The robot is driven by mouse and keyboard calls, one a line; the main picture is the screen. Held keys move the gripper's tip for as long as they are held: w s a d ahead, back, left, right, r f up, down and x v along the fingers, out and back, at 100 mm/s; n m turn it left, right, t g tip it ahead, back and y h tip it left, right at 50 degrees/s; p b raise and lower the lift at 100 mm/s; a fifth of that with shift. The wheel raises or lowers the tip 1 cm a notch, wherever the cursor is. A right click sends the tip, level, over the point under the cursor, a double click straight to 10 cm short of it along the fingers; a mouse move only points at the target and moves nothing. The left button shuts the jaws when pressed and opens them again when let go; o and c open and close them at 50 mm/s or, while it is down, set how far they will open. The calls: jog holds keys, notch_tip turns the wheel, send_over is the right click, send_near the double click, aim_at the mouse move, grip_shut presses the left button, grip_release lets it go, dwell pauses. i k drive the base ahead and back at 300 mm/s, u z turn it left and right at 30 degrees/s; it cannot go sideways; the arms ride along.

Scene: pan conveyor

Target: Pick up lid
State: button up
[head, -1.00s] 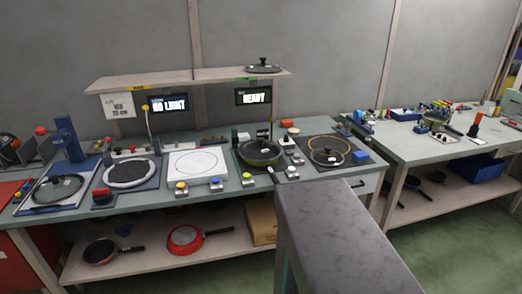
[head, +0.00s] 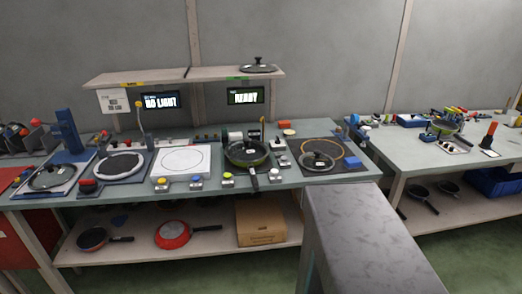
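A glass lid with a dark knob (head: 258,67) lies on the shelf above the bench. A second glass lid (head: 317,160) lies on the dark mat at the right end of the bench. A third lid (head: 49,177) lies on the white-topped station at the left. A green pan (head: 246,153) sits on the bench between the white plate and the mat, its handle toward me. My gripper is not in view. The frames do not show which lid is meant.
The shelf (head: 140,78) overhangs the back of the bench. Displays read "NO LIGHT" (head: 161,101) and "READY" (head: 246,96). A grey metal block (head: 365,235) fills the lower right foreground. Pans and a cardboard box (head: 260,221) lie on the lower shelf. Another table (head: 415,150) stands right.

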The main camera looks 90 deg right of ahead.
aim_at(246, 149)
jog(key=k, duration=1.85)
jog(key=z, duration=0.5)
jog(key=i, duration=1.05)
